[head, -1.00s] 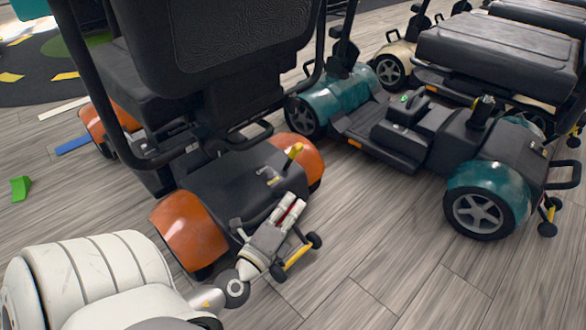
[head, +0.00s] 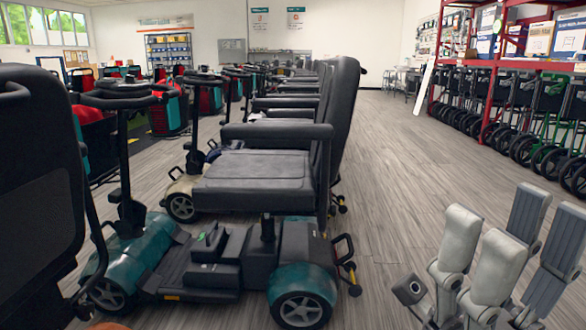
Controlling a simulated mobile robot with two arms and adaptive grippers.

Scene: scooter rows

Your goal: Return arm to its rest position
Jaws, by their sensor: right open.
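My right gripper (head: 515,225) is at the lower right of the head view, with its grey jointed fingers pointing up and spread apart. It is open and holds nothing. It is in front of bare floor, clear of the scooters. My left gripper and left arm are not in view. A teal scooter (head: 302,285) with a black seat stands at the lower middle, to the left of my right gripper. Part of another black seat (head: 35,180) fills the left edge.
A row of scooters runs back behind the teal one. A red rack (head: 492,100) with folded wheelchairs (head: 520,125) below stands at the right. Open wooden floor (head: 400,190) lies between row and rack. Red and teal scooters (head: 170,110) stand at the far left.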

